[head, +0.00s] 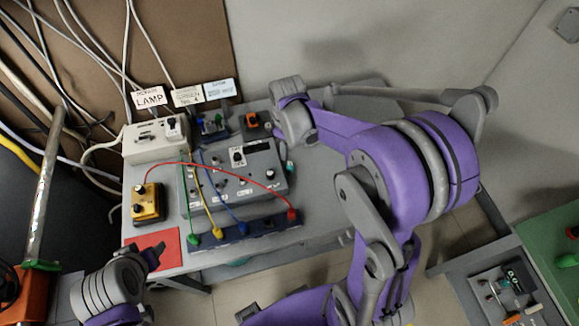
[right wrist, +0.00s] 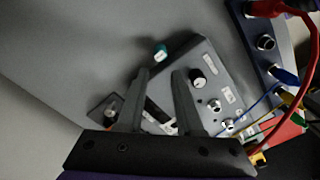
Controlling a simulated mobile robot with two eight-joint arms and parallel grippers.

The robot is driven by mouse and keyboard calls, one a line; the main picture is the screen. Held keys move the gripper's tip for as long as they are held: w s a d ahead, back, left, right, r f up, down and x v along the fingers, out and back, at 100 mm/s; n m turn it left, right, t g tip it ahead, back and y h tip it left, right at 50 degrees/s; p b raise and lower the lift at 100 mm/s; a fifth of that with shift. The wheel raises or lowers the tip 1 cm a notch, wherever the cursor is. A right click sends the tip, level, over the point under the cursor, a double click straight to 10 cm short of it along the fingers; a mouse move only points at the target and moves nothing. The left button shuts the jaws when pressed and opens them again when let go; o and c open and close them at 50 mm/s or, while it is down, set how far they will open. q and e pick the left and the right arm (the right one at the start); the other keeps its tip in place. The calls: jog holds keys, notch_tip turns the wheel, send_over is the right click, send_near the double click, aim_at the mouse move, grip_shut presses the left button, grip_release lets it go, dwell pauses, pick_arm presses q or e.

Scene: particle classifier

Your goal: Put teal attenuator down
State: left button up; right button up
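The teal attenuator (right wrist: 160,52) is a small teal piece with a pale end. In the right wrist view it is on the grey tabletop, just beyond my right gripper's fingertips (right wrist: 160,74) and close to a corner of the grey control box (right wrist: 205,95). The two fingers are apart with nothing between them. I cannot pick out the attenuator in the head view, where my right wrist covers that spot. My left gripper (head: 153,256) is low at the left, over the red mat (head: 176,240); its finger gap is unclear.
The grey control box (head: 235,172) is mid-table. A dark blue strip (head: 255,228) with coloured cables stands in front. A yellow box (head: 146,203), a white lamp box (head: 150,145) and a small orange-knob box (head: 252,121) stand around it. The table's right part looks clear.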

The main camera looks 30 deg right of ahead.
aim_at(290, 163)
jog(key=f, duration=0.1)
jog(key=f+b, duration=0.1)
jog(key=f, duration=0.2)
jog(key=shift+s, duration=0.3)
jog(key=f+b, duration=0.2)
jog(key=f, duration=0.2)
jog(key=shift+d+f, duration=0.1)
jog(key=shift+d, duration=0.1)
jog(key=shift+s+f, duration=0.1)
jog(key=shift+f, duration=0.3)
pick_arm(q)
notch_tip(290, 163, down, 6)
jog(key=s, duration=0.2)
jog(key=shift+s+r+g, duration=0.25)
jog(key=shift+s+g, duration=0.05)
jog(key=shift+s, duration=0.05)
pick_arm(e)
jog(key=shift+r, duration=0.1)
jog(key=shift+c, duration=0.2)
jog(key=shift+c, duration=1.2)
pick_arm(q)
jog(key=shift+w, duration=0.1)
pick_arm(e)
grip_shut()
